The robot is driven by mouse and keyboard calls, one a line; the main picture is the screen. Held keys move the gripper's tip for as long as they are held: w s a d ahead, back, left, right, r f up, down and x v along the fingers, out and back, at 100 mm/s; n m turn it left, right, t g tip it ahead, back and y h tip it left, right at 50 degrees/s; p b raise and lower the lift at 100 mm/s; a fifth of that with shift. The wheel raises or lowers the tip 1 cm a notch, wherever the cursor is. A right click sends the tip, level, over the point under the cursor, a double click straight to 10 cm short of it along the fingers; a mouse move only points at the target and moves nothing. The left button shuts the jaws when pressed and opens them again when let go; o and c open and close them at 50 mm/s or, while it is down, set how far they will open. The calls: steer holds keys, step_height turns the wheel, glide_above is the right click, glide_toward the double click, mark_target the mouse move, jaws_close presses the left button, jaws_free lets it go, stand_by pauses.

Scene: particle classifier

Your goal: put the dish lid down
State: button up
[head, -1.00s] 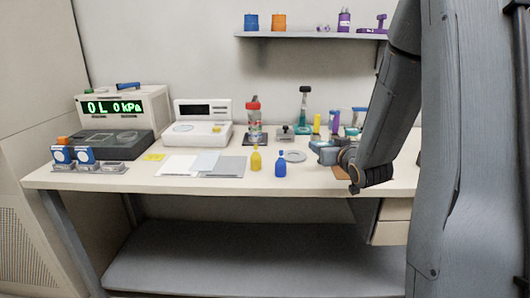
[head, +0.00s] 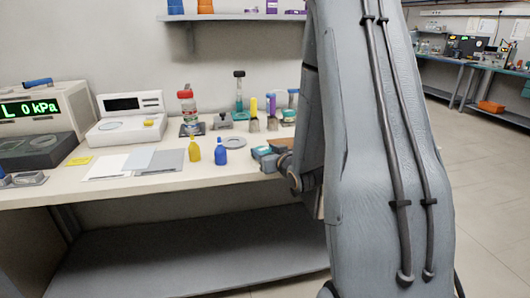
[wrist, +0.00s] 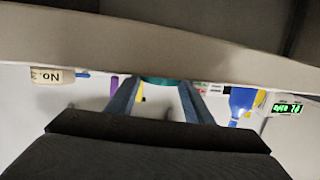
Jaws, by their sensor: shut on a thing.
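My gripper (wrist: 159,83) is shut on a teal thing (wrist: 160,79) in the wrist view. It appears to be the dish lid; only a thin curved edge shows between the two blue-grey fingers. In the head view my gripper (head: 264,156) is over the right part of the bench, right of the blue bottle (head: 220,154). The height of the lid above the bench cannot be told. A round grey disc (head: 234,142) lies on the bench, left of and slightly behind my gripper.
A yellow bottle (head: 194,151) stands left of the blue one. A red-capped bottle (head: 188,112), a tall dark-topped flask (head: 239,92) and several small things stand behind. A white balance (head: 124,118) is at left. The bench front (head: 150,187) is fairly clear.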

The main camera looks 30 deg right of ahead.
steer(key=shift+f, duration=0.15)
steer(key=o, duration=1.1)
steer(key=shift+r, duration=0.25)
steer(key=p+v, duration=0.4)
steer(key=v, duration=0.8)
steer(key=shift+f, duration=0.1)
